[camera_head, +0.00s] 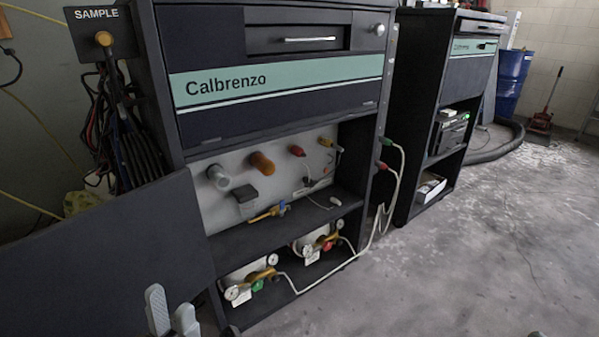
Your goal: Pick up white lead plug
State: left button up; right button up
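A small white plug (335,201) with a thin lead lies on the middle shelf of the near Calbrenzo cabinet, at its right. A white cable (392,200) hangs from a green plug (387,141) and a red plug (382,166) on the cabinet's right side and runs down to the lower shelf. Which white end is the lead plug is hard to tell at this size. My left gripper (170,306) is low in the picture, left of the cabinet's lower shelf, fingers apart and empty, well away from the plug. Only a sliver at the bottom edge may be my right gripper (537,334).
The near cabinet (275,95) has a panel with several coloured knobs, and brass regulators (252,279) on its lower shelf. A dark flat panel (110,260) stands at the left. A second cabinet (425,110) is behind. The concrete floor (480,260) at the right is clear.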

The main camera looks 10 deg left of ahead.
aim_at(337, 202)
jog(key=z, duration=0.25)
jog(key=i, duration=1.05)
jog(key=u, duration=2.35)
jog(key=k, duration=0.65)
jog(key=z, duration=0.55)
jog(key=i, duration=0.45)
